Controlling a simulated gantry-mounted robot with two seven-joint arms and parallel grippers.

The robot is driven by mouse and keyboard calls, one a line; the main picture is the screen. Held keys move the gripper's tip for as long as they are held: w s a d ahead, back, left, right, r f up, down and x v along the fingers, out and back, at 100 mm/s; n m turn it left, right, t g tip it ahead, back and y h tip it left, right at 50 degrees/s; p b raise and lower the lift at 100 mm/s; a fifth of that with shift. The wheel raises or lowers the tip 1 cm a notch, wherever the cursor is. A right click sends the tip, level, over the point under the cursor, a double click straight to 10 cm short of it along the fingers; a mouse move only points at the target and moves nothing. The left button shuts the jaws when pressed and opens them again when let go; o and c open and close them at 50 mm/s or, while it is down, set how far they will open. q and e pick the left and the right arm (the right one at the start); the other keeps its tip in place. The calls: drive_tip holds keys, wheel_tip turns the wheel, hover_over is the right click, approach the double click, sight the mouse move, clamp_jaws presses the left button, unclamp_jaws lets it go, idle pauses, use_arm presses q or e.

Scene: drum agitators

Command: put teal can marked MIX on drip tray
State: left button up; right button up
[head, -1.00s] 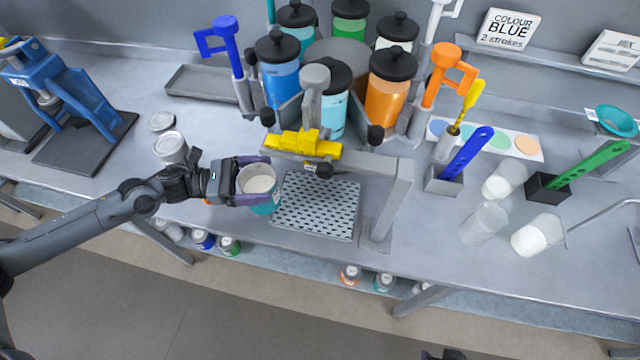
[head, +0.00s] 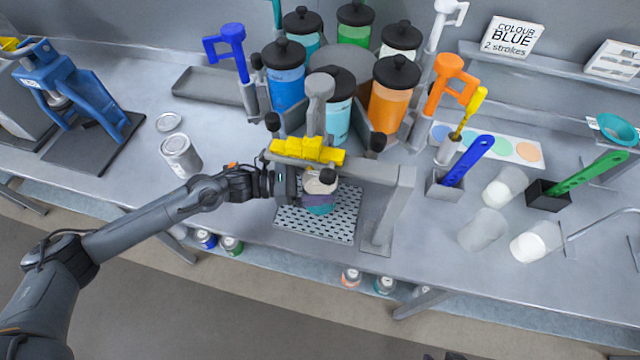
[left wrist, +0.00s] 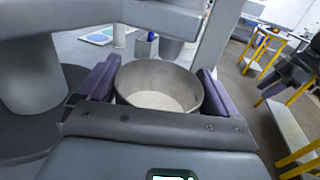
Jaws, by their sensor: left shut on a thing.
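The teal can (head: 320,210) is over the perforated drip tray (head: 342,227), under the dispenser nozzle. My left gripper (head: 318,192) is shut around its sides, with the arm reaching in from the left. In the left wrist view the open can (left wrist: 158,88) sits upright between the two purple fingers, with pale contents inside. I cannot tell whether its base touches the tray. The MIX marking is not visible, and the gripper and nozzle hide part of the can. My right gripper is not in view.
The dispenser's grey frame and yellow bar (head: 305,151) stand close above the can, with a post (head: 392,210) right of the tray. A grey can (head: 180,156) and a lid (head: 169,122) stand at left. Paint canisters (head: 392,100) rise behind.

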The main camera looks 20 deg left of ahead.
use_arm(q)
wheel_tip(320, 180, down, 2)
drive_tip(key=shift+s+f, duration=0.1)
drive_tip(key=shift+f, duration=0.1)
drive_tip(key=shift+f, duration=0.15)
drive_tip(key=o, duration=1.5)
drive_tip(key=shift+o, duration=0.2)
drive_tip(key=shift+a, duration=0.1)
drive_tip(key=b+v, duration=0.1)
drive_tip(key=v, duration=0.9)
drive_tip(key=shift+s+a, duration=0.2)
drive_tip(key=shift+a, duration=0.05)
drive_tip(key=shift+s+a, duration=0.25)
drive_tip(key=shift+a, duration=0.3)
